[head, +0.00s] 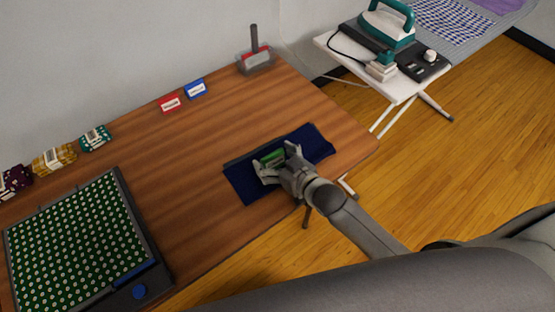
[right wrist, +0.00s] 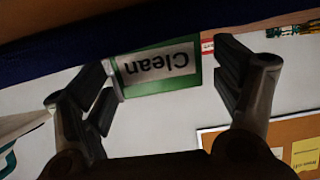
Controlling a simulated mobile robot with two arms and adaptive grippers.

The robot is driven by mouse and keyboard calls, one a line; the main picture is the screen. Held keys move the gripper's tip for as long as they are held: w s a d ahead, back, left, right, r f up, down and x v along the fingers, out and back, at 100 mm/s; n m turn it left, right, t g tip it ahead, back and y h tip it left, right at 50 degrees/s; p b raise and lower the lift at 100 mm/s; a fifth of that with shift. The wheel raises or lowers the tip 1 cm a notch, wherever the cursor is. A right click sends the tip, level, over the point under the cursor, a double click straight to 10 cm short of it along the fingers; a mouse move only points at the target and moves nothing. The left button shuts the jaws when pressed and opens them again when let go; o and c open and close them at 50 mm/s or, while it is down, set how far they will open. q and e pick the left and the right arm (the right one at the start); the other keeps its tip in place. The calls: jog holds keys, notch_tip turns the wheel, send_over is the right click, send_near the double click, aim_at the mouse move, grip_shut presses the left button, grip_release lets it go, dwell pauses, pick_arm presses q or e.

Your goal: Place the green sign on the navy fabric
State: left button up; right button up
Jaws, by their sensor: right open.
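The green sign (head: 273,156) is on the navy fabric (head: 242,185), near the fabric's middle in the head view. My right gripper (head: 279,161) is open with a finger on either side of the sign. In the right wrist view, the green sign (right wrist: 157,71) reads "Clean" upside down, and the navy fabric (right wrist: 60,62) borders it at the top. One finger of my right gripper (right wrist: 166,88) is close to the sign's left edge. A gap shows between the other finger and the right edge. My left gripper is not in view.
Red (head: 171,103) and blue (head: 195,89) signs stand at the table's back. A grey holder (head: 256,62) is at the far corner. An iron (head: 387,25) stands beyond the table. The middle wood is bare.

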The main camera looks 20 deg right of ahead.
jog(key=shift+r, duration=0.35)
jog(key=v, duration=1.2)
jog(key=shift+r, duration=0.3)
